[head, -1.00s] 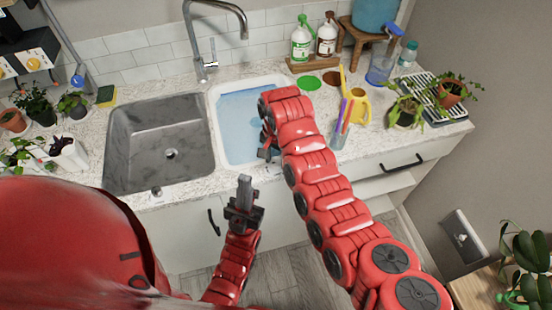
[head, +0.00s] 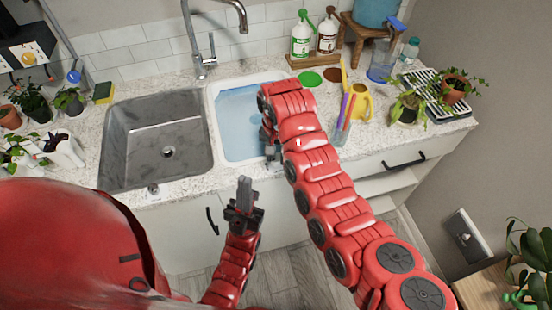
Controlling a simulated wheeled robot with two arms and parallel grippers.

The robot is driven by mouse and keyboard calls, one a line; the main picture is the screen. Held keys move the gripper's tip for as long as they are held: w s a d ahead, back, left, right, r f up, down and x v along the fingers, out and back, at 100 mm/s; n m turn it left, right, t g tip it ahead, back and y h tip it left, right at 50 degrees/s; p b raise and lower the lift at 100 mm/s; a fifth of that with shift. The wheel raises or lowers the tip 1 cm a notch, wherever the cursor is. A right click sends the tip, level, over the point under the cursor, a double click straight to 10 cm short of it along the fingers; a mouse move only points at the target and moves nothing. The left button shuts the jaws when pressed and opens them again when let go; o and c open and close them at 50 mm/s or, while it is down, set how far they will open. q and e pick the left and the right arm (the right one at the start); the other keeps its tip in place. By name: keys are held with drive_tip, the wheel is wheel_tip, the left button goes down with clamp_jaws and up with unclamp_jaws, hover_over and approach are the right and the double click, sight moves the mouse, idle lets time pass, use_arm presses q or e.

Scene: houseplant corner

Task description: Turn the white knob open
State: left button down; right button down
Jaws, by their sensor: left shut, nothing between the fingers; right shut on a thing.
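The white basin (head: 214,118) holds blue water. My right gripper (head: 271,156) is at the front right of this basin, low by its rim. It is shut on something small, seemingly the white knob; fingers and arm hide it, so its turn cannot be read. My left gripper (head: 245,186) is shut and empty, pointing up in front of the cabinet.
A grey sink (head: 113,145) is left of the basin, with a faucet (head: 203,66) behind. A yellow watering can (head: 363,104) and a cup of pens (head: 343,130) stand right of my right arm. Potted plants are at both ends. The counter front between the sinks is clear.

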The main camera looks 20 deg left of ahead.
drive_tip(key=n+b, duration=0.1)
drive_tip(key=n, duration=0.1)
drive_tip(key=n+b, duration=0.2)
drive_tip(key=shift+f+n, duration=0.2)
drive_tip(key=shift+n, duration=0.1)
drive_tip(key=n+b, duration=0.3)
drive_tip(key=n, duration=0.1)
drive_tip(key=shift+d+n+b, duration=0.1)
drive_tip(key=shift+n+b, duration=0.2)
drive_tip(key=shift+b, duration=0.1)
drive_tip(key=n+b, duration=0.2)
drive_tip(key=n, duration=0.1)
drive_tip(key=shift+b, duration=0.35)
drive_tip(key=shift+r+n+b, duration=0.15)
drive_tip(key=shift+n+b, duration=0.6)
drive_tip(key=shift+n, duration=0.75)
drive_tip(key=c, duration=0.5)
unclamp_jaws()
drive_tip(key=shift+r, duration=0.1)
